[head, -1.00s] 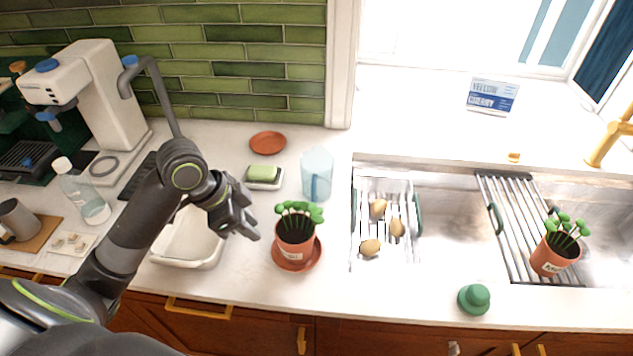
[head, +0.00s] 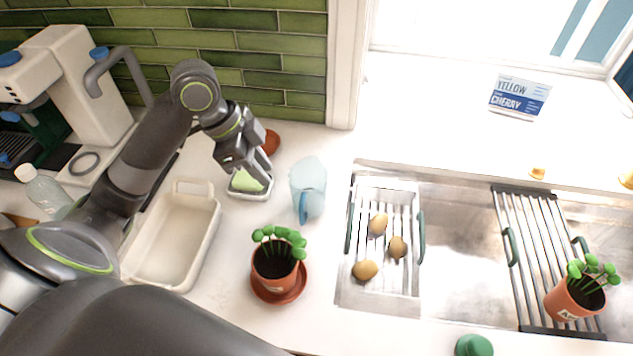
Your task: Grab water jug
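The water jug (head: 308,187) is a light blue, see-through pitcher standing upright on the white counter, left of the sink. Its darker blue handle faces the front of the counter. My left gripper (head: 256,176) is to the left of the jug and apart from it, just over the green sponge (head: 248,181) on its small dish. Its fingers look spread, with nothing held between them; whether they touch the sponge I cannot tell. My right gripper is not in view.
A potted plant (head: 275,264) on a saucer stands in front of the jug. A terracotta saucer (head: 271,141) is behind the gripper. The sink rack (head: 386,215) with potatoes is to the right of the jug.

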